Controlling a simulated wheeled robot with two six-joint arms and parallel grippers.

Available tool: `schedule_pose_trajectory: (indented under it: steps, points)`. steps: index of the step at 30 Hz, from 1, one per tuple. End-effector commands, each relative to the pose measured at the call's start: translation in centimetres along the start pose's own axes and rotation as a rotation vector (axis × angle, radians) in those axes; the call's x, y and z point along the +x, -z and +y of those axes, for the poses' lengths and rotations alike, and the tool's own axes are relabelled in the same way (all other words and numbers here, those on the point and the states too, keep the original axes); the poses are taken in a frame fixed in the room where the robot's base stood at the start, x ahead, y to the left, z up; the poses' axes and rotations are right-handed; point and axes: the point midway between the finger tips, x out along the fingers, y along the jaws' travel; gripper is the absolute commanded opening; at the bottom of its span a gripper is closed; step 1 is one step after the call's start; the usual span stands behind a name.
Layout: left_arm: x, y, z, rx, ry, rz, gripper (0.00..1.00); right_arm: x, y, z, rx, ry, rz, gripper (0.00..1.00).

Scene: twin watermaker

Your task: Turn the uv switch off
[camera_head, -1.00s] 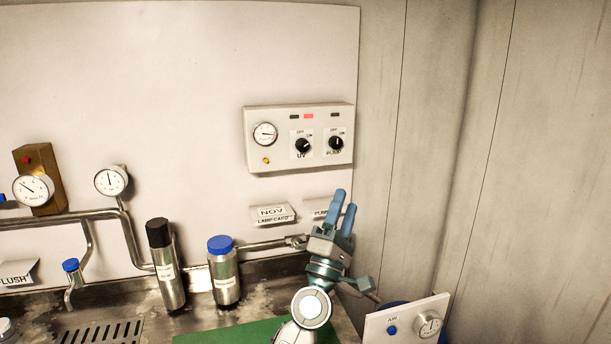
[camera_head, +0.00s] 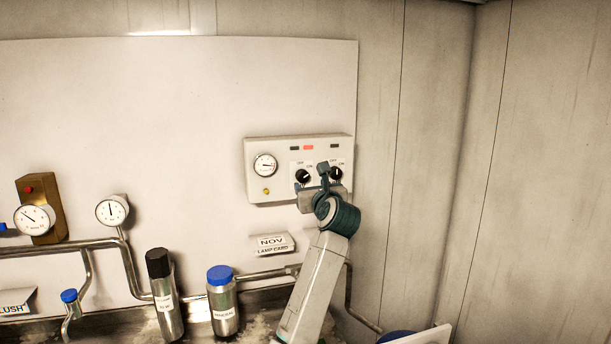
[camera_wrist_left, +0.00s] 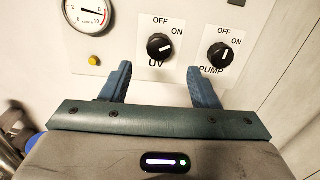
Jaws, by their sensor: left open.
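The UV switch (camera_head: 302,176) is a round black knob on the white control box, left of the pump knob (camera_head: 336,173). In the left wrist view the UV knob (camera_wrist_left: 160,46) has its pale pointer mark towards the ON side, with OFF printed above it. My left gripper (camera_head: 320,172) is in front of the box's lower edge, partly covering the switch plates. In the left wrist view its two blue fingers (camera_wrist_left: 159,80) are apart and empty, on either side of the UV label and just below the knob. No contact with the knob shows. My right gripper is out of view.
The control box (camera_head: 254,190) also carries a gauge (camera_head: 265,165), a yellow button (camera_head: 266,191) and a red indicator (camera_head: 308,147). A NOV lamp card (camera_head: 272,243) is below. Two bottles (camera_head: 222,302) and pipes stand at the lower left. The wall right of the box is clear.

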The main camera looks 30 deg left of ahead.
Motion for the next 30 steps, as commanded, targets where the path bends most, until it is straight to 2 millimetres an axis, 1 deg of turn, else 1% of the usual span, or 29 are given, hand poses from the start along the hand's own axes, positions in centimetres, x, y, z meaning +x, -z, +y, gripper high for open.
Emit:
schedule_pose_trajectory:
  steps: [1,6,9,12,15,23,27,30]
  points:
    - [1.1,-0.6,0.1,0.004,-0.003,0.001,0.55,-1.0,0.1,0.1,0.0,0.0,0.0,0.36]
    - [4.2,-0.5,0.1,0.003,-0.003,0.0,0.55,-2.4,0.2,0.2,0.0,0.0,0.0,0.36]
    - [5.5,-0.4,0.0,0.001,-0.002,-0.001,0.55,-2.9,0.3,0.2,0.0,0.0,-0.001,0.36]
    - [6.3,-0.3,0.0,0.002,-0.001,-0.002,0.55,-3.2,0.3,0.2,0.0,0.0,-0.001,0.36]
    - [6.7,-0.1,0.1,0.0,-0.001,-0.001,0.55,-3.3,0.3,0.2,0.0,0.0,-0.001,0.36]
    - [6.8,0.0,0.1,0.0,-0.001,-0.002,0.55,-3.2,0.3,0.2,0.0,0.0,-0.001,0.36]
    - [6.7,-0.1,0.1,0.0,-0.001,-0.002,0.28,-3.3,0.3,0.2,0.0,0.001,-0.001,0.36]
    - [6.7,-0.1,0.1,0.0,-0.001,-0.002,0.11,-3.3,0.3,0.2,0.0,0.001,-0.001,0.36]
